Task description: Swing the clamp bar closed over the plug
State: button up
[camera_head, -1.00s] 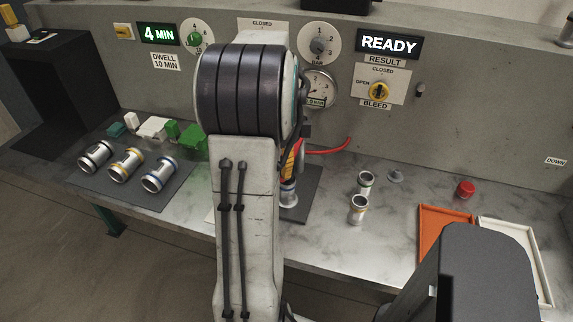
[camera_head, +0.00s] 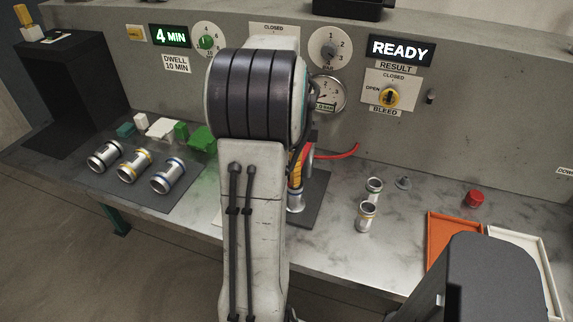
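My own arm fills the middle of the head view and hides most of the test station behind it. A metal casting (camera_head: 297,201) stands on a dark pad (camera_head: 318,190), showing just right of the arm. A yellow-orange part (camera_head: 296,165) and some dark and red parts show above the casting; I cannot tell whether any is the clamp bar. A red hose (camera_head: 338,155) runs right from there. The plug and the clamp bar cannot be made out. My gripper is hidden behind the arm, so its opening and its contact do not show.
Several castings (camera_head: 136,166) lie on a dark mat at left. Two castings (camera_head: 367,216) stand right of the pad, near a grey piece (camera_head: 403,183) and a red cap (camera_head: 474,198). An orange tray (camera_head: 437,238) and a white tray (camera_head: 546,262) lie at right. The panel display (camera_head: 400,50) reads READY.

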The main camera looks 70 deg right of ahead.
notch_tip(320, 180, up, 12)
dwell(0.6)
dwell(0.7)
